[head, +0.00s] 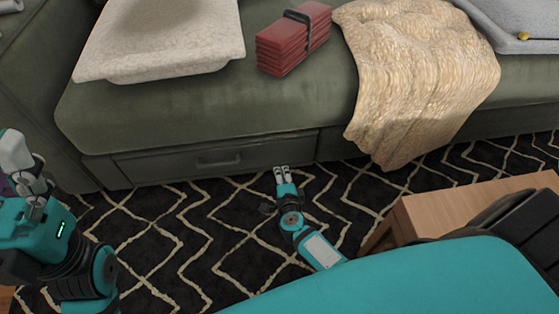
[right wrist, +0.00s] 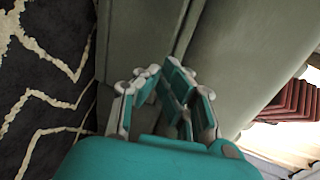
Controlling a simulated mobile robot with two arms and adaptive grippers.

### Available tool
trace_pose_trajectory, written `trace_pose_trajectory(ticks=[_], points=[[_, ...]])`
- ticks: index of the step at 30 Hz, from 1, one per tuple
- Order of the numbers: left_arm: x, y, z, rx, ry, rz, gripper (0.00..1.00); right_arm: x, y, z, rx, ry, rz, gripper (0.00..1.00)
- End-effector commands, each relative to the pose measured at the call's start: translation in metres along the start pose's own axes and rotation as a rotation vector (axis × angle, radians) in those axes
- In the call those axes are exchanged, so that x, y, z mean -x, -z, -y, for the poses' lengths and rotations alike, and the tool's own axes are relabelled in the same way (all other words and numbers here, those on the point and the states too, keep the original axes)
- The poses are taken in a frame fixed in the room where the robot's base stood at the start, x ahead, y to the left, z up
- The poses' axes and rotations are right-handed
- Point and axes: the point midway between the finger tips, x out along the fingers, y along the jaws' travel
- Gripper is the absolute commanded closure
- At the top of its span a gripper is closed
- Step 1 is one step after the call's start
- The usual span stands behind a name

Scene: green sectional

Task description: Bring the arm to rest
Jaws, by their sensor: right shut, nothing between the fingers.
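My right gripper (head: 282,170) is reached out low over the patterned rug, in front of the sofa's drawer front. It is shut and empty. In the right wrist view its fingers (right wrist: 162,76) come together in front of the green sofa. My right arm (head: 312,242) stretches from the lower right toward the sofa. My left gripper (head: 28,172) is raised at the left edge of the head view. Its fingers are seen at an angle, so I cannot tell whether they are open or shut.
The green sofa (head: 210,115) spans the back, with a drawer (head: 220,160) in its base. A pale cushion (head: 160,38), a red strapped bundle (head: 290,42) and a cream blanket (head: 415,70) lie on it. A wooden table (head: 450,208) stands right of my right arm. The black-and-white rug (head: 165,235) is clear between my arms.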

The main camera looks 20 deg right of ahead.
Motion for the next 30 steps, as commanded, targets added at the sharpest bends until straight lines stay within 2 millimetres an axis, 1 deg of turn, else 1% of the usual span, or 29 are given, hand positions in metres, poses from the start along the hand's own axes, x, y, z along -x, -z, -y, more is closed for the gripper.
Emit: trace_pose_trajectory(ticks=[1,3,8,10,11,14,17,18,20,21,23,24,26,27,29,30], points=[[0.0,0.0,0.0,0.001,0.002,0.007,0.0,0.005,0.0,0.001,0.0,-0.001,0.0,1.0],[0.001,0.0,0.0,0.002,0.005,0.012,0.0,0.008,0.0,0.001,0.0,0.001,0.0,1.0],[0.003,0.0,0.0,0.002,0.006,0.014,0.0,0.01,0.0,0.0,0.001,0.001,0.0,1.0],[0.003,0.0,0.0,0.002,0.006,0.014,0.0,0.01,0.0,0.003,0.005,0.008,0.0,1.0],[0.002,0.0,0.0,0.002,0.006,0.014,0.0,0.011,0.0,0.007,0.012,0.017,-0.001,1.0],[0.002,0.0,0.0,0.003,0.008,0.02,0.0,0.015,-0.001,0.037,0.069,0.091,-0.006,1.0],[0.003,0.001,0.0,0.004,0.013,0.031,0.0,0.029,-0.002,0.095,0.178,0.237,-0.026,1.0],[0.004,0.001,0.0,0.005,0.015,0.035,0.0,0.038,-0.003,0.123,0.228,0.31,-0.039,1.0],[0.005,0.001,0.001,0.006,0.018,0.044,0.0,0.055,-0.005,0.166,0.305,0.425,-0.068,1.0],[0.005,0.002,0.001,0.007,0.02,0.049,0.0,0.069,-0.005,0.194,0.352,0.502,-0.092,1.0],[0.007,0.002,0.001,0.008,0.023,0.056,0.0,0.092,-0.007,0.234,0.419,0.616,-0.131,1.0],[0.007,0.003,0.001,0.008,0.025,0.061,0.0,0.109,-0.008,0.259,0.461,0.692,-0.159,1.0],[0.009,0.003,0.001,0.009,0.028,0.068,0.0,0.138,-0.009,0.296,0.518,0.804,-0.207,1.0],[0.009,0.003,0.001,0.01,0.03,0.073,0.0,0.158,-0.009,0.319,0.555,0.879,-0.243,1.0],[0.01,0.004,0.001,0.011,0.033,0.08,0.0,0.19,-0.009,0.351,0.604,0.987,-0.301,1.0],[0.011,0.004,0.001,0.012,0.034,0.083,0.0,0.212,-0.009,0.369,0.633,1.054,-0.341,1.0]])
